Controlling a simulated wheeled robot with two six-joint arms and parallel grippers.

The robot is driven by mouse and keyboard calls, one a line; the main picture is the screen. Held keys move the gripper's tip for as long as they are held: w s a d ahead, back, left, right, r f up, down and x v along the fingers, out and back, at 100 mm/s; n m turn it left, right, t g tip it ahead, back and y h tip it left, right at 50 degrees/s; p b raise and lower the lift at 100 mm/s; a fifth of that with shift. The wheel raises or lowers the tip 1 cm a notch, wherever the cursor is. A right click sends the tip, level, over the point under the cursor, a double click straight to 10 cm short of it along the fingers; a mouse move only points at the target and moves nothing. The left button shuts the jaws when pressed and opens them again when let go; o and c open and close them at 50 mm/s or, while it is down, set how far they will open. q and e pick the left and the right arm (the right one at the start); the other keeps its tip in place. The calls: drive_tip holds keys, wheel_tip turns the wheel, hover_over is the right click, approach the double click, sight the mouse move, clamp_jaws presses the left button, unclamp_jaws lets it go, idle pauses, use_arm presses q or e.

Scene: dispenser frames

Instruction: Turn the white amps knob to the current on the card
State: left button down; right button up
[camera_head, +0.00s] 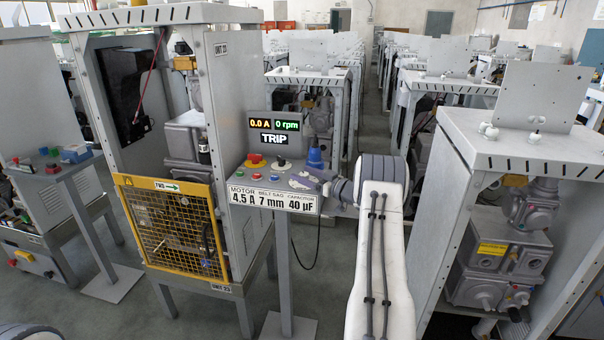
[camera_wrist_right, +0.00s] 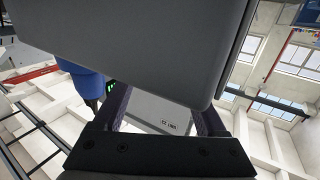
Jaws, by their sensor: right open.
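The control panel (camera_head: 240,178) stands in the middle of the head view. Its display (camera_head: 274,127) reads 0.0 A, 0 rpm and TRIP. The card (camera_head: 272,199) on its front edge reads motor 4.5 A, belt sag 7 mm, capacitor 40 µF. Small controls sit on the panel top; I cannot tell the white amps knob for certain among them. My right gripper (camera_head: 322,184) is low over the panel's right side, small and partly merged with the grey panel. In the right wrist view its dark fingers (camera_wrist_right: 163,112) are apart, with no held thing visible. My left gripper is not in view.
A red mushroom button (camera_head: 255,158) sits at the panel's left. A blue-handled item (camera_head: 315,158) stands close to my right gripper and also shows in the right wrist view (camera_wrist_right: 86,84). A yellow mesh guard (camera_head: 172,228) is left of the panel. A grey cabinet (camera_head: 450,180) stands right.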

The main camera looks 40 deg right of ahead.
drive_tip(key=shift+w, duration=0.25)
drive_tip(key=shift+a, duration=0.1)
drive_tip(key=shift+c, duration=0.3)
